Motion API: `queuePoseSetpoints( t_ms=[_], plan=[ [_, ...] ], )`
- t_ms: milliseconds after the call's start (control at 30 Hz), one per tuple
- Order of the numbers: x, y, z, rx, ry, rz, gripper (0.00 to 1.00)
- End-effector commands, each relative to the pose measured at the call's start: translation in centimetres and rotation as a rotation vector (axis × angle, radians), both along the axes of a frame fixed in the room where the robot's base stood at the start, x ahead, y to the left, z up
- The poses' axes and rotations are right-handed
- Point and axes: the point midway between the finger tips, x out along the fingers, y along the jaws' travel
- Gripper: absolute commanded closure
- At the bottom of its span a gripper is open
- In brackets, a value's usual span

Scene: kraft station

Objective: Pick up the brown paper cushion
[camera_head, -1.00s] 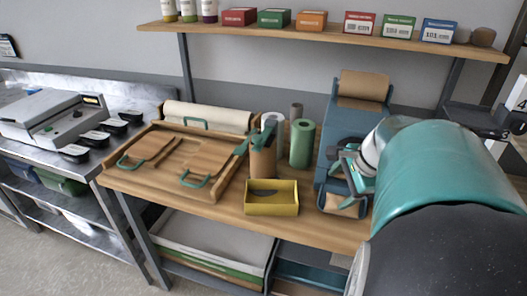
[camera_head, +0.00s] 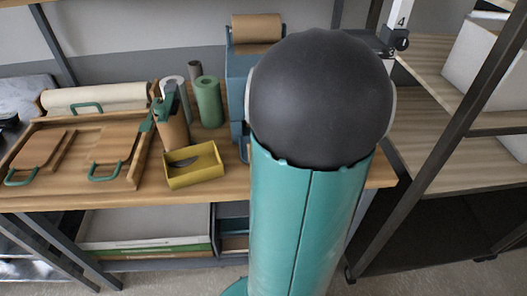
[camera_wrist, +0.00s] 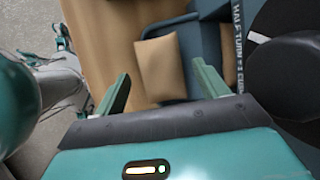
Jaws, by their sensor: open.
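The brown paper cushion (camera_wrist: 161,66) lies in the blue outlet of the paper machine (camera_wrist: 205,42) in the wrist view. It looks like a pillow-shaped tan pad. My gripper (camera_wrist: 160,69) is open and empty, its two green fingers to the left and right of the cushion in the picture. The fingers look nearer the camera than the cushion; the gap cannot be judged. In the head view my arm hides the gripper and cushion; only the left edge of the blue machine (camera_head: 237,82) shows, with a brown paper roll (camera_head: 257,28) on top.
A wooden tray (camera_head: 135,172) with green-handled boards lies farther left. A dark rack post (camera_head: 440,160) rises at the right.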

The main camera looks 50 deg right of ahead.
Motion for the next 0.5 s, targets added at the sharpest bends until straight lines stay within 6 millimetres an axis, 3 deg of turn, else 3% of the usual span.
queuePoseSetpoints(
  t_ms=[300,500],
  plan=[
    [1.9,0.3,-4.0,0.004,0.001,0.002,0.27],
    [2.5,0.4,-4.8,0.001,0.001,0.002,0.27]
  ],
)
